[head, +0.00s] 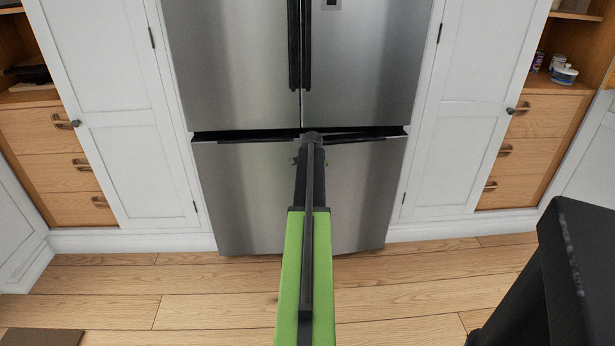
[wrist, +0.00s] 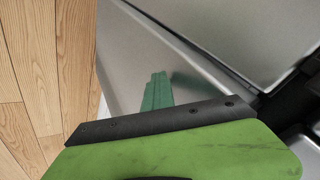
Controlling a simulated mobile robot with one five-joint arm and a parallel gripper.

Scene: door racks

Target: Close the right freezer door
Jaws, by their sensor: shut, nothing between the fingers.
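The steel fridge has a lower freezer front below two upper doors. The right freezer door (head: 362,195) is the part to the right of my arm in the head view. It looks nearly flush, with a dark gap along its top edge; I cannot tell whether it is fully closed. My arm hides the middle seam. My gripper (wrist: 157,92) shows green fingers, shut and empty, in the wrist view. They are close to a steel panel (wrist: 125,60), with a dark reflection beside them; contact cannot be told. In the head view my arm mostly hides the gripper.
Black vertical handles (head: 300,45) are on the upper doors. White cabinets (head: 115,120) flank the fridge, with wooden drawers (head: 520,150) farther out. The wooden floor (head: 180,285) is clear in front of the fridge. A dark mat (head: 40,337) lies at the lower left.

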